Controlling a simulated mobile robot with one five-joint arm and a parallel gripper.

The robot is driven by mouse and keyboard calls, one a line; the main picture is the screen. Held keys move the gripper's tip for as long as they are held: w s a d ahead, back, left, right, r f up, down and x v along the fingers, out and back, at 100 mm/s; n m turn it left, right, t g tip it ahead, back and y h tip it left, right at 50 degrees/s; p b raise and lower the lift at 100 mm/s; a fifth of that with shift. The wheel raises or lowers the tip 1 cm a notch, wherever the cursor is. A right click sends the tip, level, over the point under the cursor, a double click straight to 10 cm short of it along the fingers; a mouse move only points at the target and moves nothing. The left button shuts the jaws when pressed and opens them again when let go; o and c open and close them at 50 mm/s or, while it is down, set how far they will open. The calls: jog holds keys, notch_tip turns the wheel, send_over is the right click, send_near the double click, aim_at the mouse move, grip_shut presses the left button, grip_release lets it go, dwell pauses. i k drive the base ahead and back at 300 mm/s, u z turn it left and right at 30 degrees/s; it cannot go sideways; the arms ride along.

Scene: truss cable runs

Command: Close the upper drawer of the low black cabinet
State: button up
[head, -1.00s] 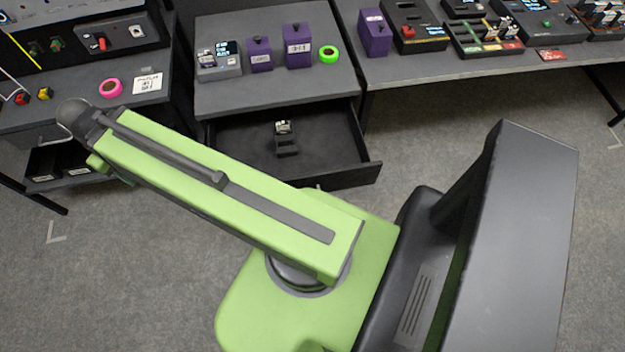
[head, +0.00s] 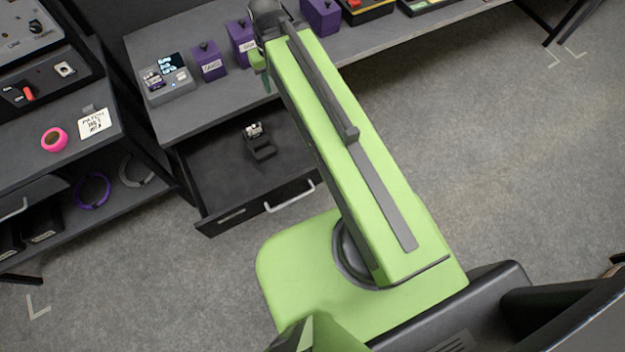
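The low black cabinet (head: 150,118) has a grey top. One drawer (head: 205,170) is pulled out below the top, and its front (head: 235,217) with a pale bar handle (head: 290,198) faces me. A small black item with a light roll-like part (head: 260,143) lies inside the drawer. My green arm passes over the right part of the drawer and hides its right side. The arm's far end is above the cabinet top. My gripper's fingers cannot be made out there, so I cannot tell whether they are open or shut.
On the cabinet top stand a grey device with a screen (head: 165,80) and purple boxes (head: 209,62). A bench at left carries a pink tape roll (head: 54,139) and a label card (head: 95,122). The floor (head: 150,270) in front of the drawer's left part is clear.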

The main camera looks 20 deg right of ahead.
aim_at(232, 178)
jog(key=z, duration=0.2)
jog(key=k, duration=0.65)
jog(key=u, duration=0.45)
jog(key=i, duration=0.5)
jog(key=z, duration=1.35)
jog(key=k, duration=0.9)
jog(key=u, duration=1.95)
